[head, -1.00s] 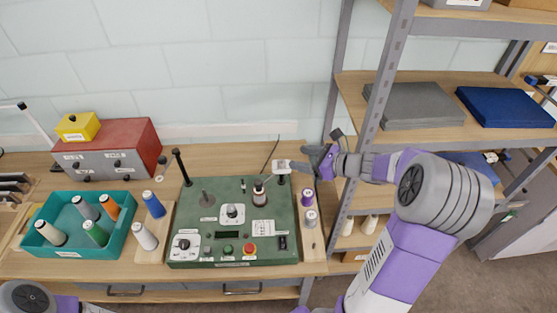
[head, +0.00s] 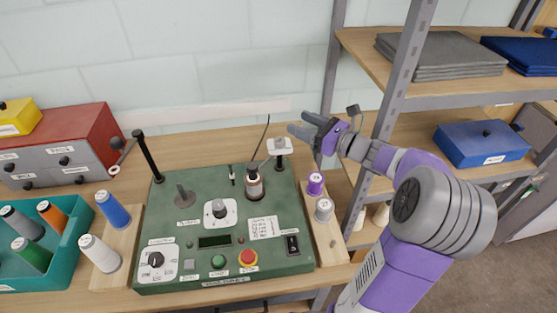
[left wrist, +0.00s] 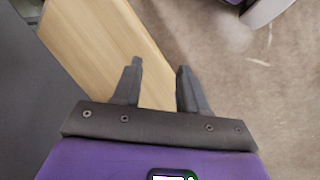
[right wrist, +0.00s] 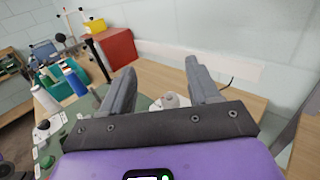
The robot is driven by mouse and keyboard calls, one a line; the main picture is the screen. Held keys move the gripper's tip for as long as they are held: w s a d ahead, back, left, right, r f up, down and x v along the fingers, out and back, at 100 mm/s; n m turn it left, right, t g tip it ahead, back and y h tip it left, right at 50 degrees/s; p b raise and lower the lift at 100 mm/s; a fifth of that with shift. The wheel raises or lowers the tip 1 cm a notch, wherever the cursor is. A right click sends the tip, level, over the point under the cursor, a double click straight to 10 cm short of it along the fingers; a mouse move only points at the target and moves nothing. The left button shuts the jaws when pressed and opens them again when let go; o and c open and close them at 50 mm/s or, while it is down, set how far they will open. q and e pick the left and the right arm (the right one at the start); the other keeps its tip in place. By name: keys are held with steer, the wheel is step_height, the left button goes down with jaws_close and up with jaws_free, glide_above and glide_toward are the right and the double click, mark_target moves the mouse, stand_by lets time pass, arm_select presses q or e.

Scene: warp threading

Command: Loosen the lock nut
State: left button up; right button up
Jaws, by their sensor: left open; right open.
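A green control panel (head: 210,232) stands on the bench. At its back right corner a dark post carries a pale, roughly square fitting (head: 280,147); I cannot make out a separate lock nut on it. A pale rounded part (right wrist: 172,100) shows between my right fingers in the right wrist view, probably this fitting. My right gripper (head: 300,126) is open and empty, just above and right of the fitting, apparently apart from it. My left gripper (left wrist: 160,65) is open and empty in the left wrist view, above a wooden surface and the floor; the head view does not show it.
A shelf upright (head: 400,75) rises beside my right arm. A teal tray (head: 62,250) holds several spools at left.

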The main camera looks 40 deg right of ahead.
steer(key=b, duration=0.8)
glide_toward(284, 144)
steer(key=x, duration=0.4)
steer(key=shift+w+f, duration=0.1)
steer(key=b+x, duration=0.1)
steer(key=x, duration=0.6)
steer(key=shift+w+b, duration=0.25)
steer(key=shift+b, duration=0.1)
steer(key=c, duration=0.9)
